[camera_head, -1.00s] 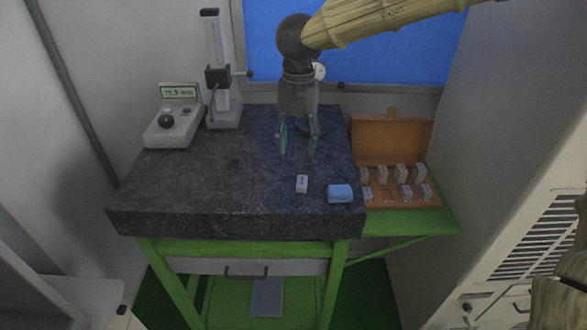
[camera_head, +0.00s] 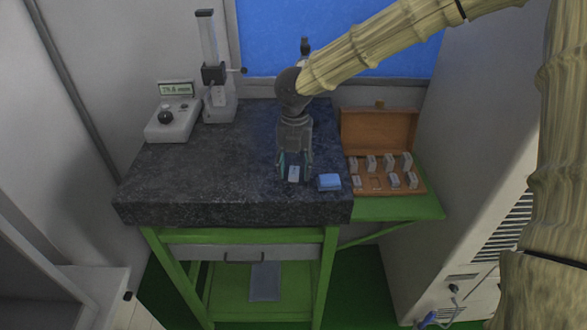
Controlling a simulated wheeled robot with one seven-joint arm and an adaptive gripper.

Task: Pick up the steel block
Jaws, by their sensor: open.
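The steel block (camera_head: 294,173) is a small light-grey block on the dark granite plate (camera_head: 190,190), near its front right part. My gripper (camera_head: 294,170) points down at the block, with its fingers open. The block shows between the two fingertips, and I cannot tell whether they touch it. The upper part of the block is partly hidden by the gripper.
A folded blue cloth (camera_head: 329,182) lies close to the right of my gripper. An open wooden case (camera_head: 380,125) with several grey blocks stands on the green side shelf. A gauge stand (camera_head: 219,105) and a display unit (camera_head: 173,123) stand at the back left.

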